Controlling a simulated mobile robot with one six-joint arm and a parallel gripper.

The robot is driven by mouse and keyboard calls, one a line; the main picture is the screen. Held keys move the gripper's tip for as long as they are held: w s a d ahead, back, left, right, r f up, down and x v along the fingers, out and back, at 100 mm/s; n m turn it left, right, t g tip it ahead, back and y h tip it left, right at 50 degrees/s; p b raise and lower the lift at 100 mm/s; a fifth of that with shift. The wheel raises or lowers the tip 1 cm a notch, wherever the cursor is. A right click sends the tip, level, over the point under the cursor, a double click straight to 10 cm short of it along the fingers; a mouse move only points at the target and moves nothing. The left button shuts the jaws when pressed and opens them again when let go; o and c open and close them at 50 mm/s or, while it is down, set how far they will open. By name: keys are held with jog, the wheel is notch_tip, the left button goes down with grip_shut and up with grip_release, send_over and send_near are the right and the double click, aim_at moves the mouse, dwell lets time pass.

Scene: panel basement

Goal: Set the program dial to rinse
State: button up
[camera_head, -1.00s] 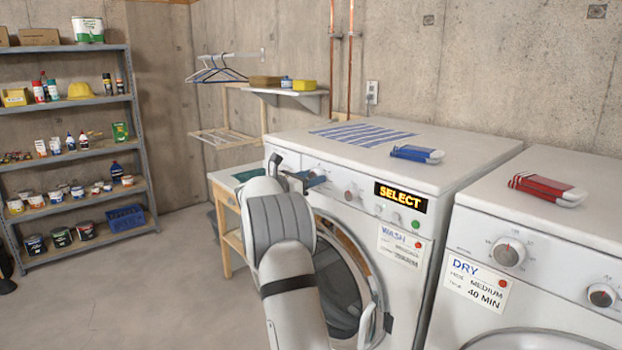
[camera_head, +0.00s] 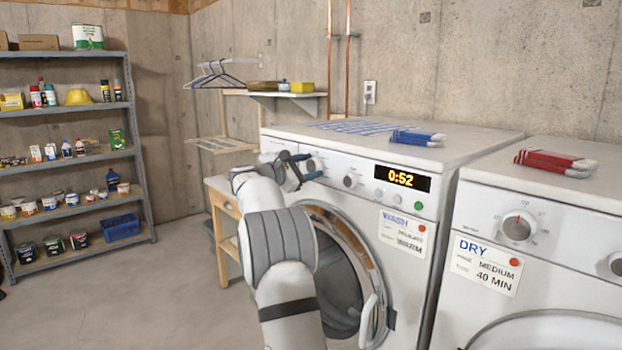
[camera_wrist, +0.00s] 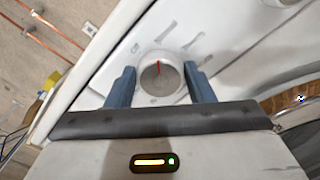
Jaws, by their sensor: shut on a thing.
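The washing machine (camera_head: 400,215) has a front control panel with a lit display (camera_head: 402,179) reading "0:52". My gripper (camera_head: 303,172) is at the left part of this panel. In the wrist view, my gripper (camera_wrist: 161,85) has its two blue-grey fingers on either side of a round dial (camera_wrist: 160,75), shut on it. The dial's red pointer line points to the top of that picture. Small grey marks surround the dial; I cannot read them. In the head view my gripper partly hides this dial. A second knob (camera_head: 351,181) sits to its right.
A "WASH" card (camera_head: 403,227), ending in "WARM", is on the washer front. A dryer (camera_head: 560,230) stands at right. A wooden table (camera_head: 222,205) stands left. Floor at lower left is clear.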

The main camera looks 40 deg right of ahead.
jog(key=m+b, duration=0.2)
jog(key=f+m+b, duration=0.1)
jog(key=m+b, duration=0.1)
jog(key=shift+a+f+m, duration=0.1)
jog(key=shift+m, duration=0.2)
jog(key=m+b, duration=0.3)
jog(key=m, duration=0.1)
jog(key=shift+m+b, duration=0.3)
jog(key=shift+b, duration=0.1)
jog(key=m+b, duration=0.2)
jog(key=m, duration=0.2)
jog(key=shift+f+m+b, duration=0.15)
jog(key=shift+m+b, duration=0.15)
jog(key=shift+b, duration=0.05)
jog(key=m+b, duration=0.2)
jog(key=m, duration=0.2)
jog(key=m+b, duration=0.1)
jog(key=m, duration=0.4)
jog(key=shift+w, duration=0.15)
jog(key=m+b, duration=0.1)
jog(key=m, duration=0.3)
jog(key=shift+w, duration=0.1)
jog(key=m, duration=0.5)
jog(key=shift+w, duration=0.1)
jog(key=m, duration=0.4)
jog(key=shift+w+m, duration=0.1)
jog(key=shift+m, duration=0.3)
